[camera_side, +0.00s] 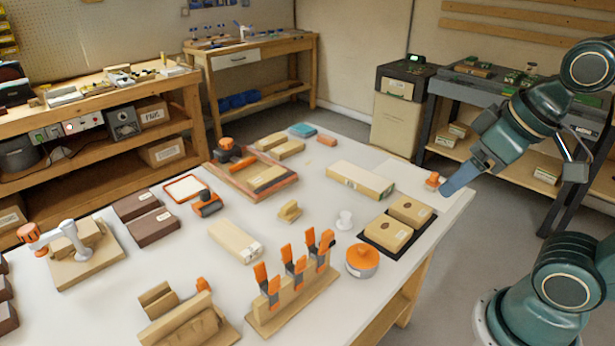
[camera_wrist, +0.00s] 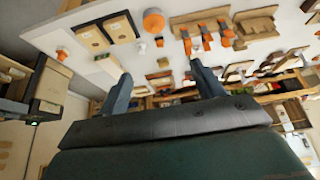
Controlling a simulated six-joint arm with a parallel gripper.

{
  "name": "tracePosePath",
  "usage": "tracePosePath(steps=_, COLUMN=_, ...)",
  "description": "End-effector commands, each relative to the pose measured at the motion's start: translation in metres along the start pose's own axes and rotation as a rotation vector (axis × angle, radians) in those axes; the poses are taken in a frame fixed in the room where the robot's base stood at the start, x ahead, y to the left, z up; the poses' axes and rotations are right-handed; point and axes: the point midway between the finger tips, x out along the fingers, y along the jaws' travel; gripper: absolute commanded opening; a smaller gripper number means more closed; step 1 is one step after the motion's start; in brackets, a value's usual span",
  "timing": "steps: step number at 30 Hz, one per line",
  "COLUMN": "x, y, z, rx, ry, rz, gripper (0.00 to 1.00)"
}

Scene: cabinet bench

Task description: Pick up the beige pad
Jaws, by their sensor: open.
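Several beige blocks lie on the white table; I cannot tell for sure which one is the pad. Two flat beige blocks, a front one (camera_side: 387,233) and a back one (camera_side: 411,211), lie side by side on a black tray near the table's right edge. They also show at the upper left of the wrist view, as one block (camera_wrist: 92,36) and another (camera_wrist: 118,28). A long beige box (camera_side: 360,180) lies behind them. My gripper (camera_side: 452,185) is over the table's right corner, right of these blocks. In the wrist view its fingers (camera_wrist: 162,88) are apart, with nothing held.
A small orange piece (camera_side: 433,180) is close by my gripper. A round orange-topped tub (camera_side: 362,260) and a white knob (camera_side: 344,220) stand left of the tray. Orange clamps (camera_side: 294,264) rise from a wooden stand at the front. A workbench stands at the right back.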

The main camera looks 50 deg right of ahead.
Motion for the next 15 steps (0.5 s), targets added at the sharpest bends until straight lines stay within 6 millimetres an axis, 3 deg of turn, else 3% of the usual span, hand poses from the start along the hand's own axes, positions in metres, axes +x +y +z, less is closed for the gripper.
tracePosePath(steps=8, x=-0.001, y=0.000, z=-0.004, rx=0.011, ry=-0.003, rz=0.000, gripper=0.67)
tracePosePath(steps=15, x=-0.001, y=0.001, z=-0.030, rx=0.087, ry=-0.033, rz=0.003, gripper=0.67)
